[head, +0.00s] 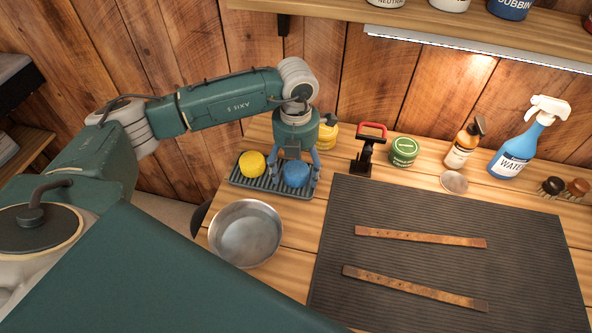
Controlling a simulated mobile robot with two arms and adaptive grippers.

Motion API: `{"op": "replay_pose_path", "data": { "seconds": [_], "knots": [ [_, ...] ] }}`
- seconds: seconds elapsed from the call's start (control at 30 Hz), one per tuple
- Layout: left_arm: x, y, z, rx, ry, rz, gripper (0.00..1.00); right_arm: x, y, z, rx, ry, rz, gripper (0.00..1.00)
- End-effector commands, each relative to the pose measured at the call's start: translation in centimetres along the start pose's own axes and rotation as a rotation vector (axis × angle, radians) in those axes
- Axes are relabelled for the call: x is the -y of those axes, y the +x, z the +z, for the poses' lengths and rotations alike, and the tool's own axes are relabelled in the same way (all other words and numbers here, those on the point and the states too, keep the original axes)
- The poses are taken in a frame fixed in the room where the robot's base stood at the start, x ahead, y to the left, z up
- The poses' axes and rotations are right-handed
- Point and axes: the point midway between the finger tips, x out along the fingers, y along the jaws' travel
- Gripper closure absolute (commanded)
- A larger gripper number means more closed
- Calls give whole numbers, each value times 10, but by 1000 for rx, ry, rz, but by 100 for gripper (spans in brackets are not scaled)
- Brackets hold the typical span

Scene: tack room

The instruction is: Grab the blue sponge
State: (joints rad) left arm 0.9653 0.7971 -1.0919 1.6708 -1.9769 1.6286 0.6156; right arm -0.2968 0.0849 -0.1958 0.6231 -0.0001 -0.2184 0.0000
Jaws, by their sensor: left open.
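The blue sponge (296,174) is a rounded piece on the right side of a dark ribbed tray (267,189) on the workbench. A yellow sponge (252,164) lies to its left on the same tray. My left gripper (298,180) points down right over the blue sponge, with its fingers apart on either side of it. Whether the fingers touch the sponge cannot be told from this view. My right gripper is not in view.
A metal bowl (245,234) stands in front of the tray. A red-handled tool (368,150), a green tin (403,152), an amber bottle (465,143) and a blue spray bottle (522,143) stand along the back. Two leather straps (420,237) lie on a dark mat (400,208).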

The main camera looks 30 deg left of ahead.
Motion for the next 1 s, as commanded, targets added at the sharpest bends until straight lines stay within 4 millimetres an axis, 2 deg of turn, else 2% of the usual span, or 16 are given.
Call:
{"op": "replay_pose_path", "data": {
  "seconds": [0.13,0.17,0.33,0.77,1.0],
  "knots": [
    [0,0,0,0,1,0,26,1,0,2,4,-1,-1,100],
    [0,0,0,0,1,0,30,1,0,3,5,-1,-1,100],
    [0,0,0,0,1,-1,63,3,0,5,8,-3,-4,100],
    [0,-2,1,1,1,-1,66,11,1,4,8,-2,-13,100],
    [0,-25,2,5,1,-1,66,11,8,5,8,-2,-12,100]
  ]
}}
